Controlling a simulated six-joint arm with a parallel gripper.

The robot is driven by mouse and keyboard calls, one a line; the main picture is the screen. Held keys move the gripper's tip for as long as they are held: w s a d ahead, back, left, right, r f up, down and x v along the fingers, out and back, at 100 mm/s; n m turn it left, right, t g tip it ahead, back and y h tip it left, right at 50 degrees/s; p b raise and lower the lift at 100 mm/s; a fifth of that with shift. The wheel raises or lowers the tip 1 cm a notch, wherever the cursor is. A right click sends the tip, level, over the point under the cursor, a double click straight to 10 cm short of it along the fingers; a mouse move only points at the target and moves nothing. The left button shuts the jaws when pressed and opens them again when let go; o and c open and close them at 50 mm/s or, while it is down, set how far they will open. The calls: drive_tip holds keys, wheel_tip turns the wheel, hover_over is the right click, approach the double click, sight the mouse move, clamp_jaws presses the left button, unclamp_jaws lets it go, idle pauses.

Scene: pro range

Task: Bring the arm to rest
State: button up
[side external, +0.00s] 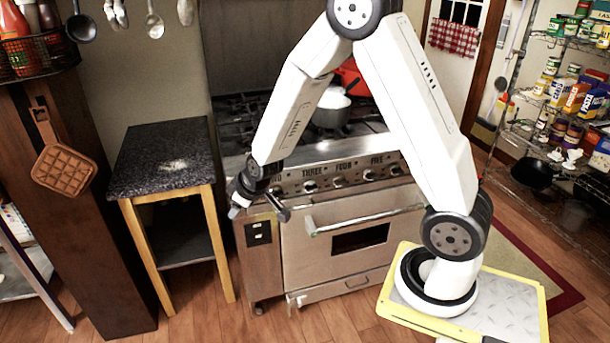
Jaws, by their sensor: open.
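My gripper (259,211) hangs at the end of my white arm, in front of the left part of the stove's front. Its two dark fingers are spread apart and I see nothing between them. The stove (335,268) is steel, with labelled knobs and an oven door with a handle. The gripper is near the left end of that handle. From this angle I cannot tell how far the fingers are from the stove.
A small table (135,165) with a dark speckled top stands left of the stove. A grey pot (330,112) and a red pot (352,78) are on the stove top, partly behind my arm. A stocked wire shelf (555,120) stands at right. Wooden floor (205,320) is clear in front.

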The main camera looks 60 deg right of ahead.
drive_tip(key=s+a+r+m+g, duration=0.1)
drive_tip(key=s+a+r+g, duration=0.1)
drive_tip(key=s, duration=0.6)
drive_tip(key=s+a+r+g+y, duration=0.1)
drive_tip(key=s+a+r+g, duration=0.1)
drive_tip(key=s, duration=0.6)
drive_tip(key=shift+s+a+r+m, duration=0.3)
drive_tip(key=shift+s+a+m, duration=0.1)
drive_tip(key=shift+a, duration=0.25)
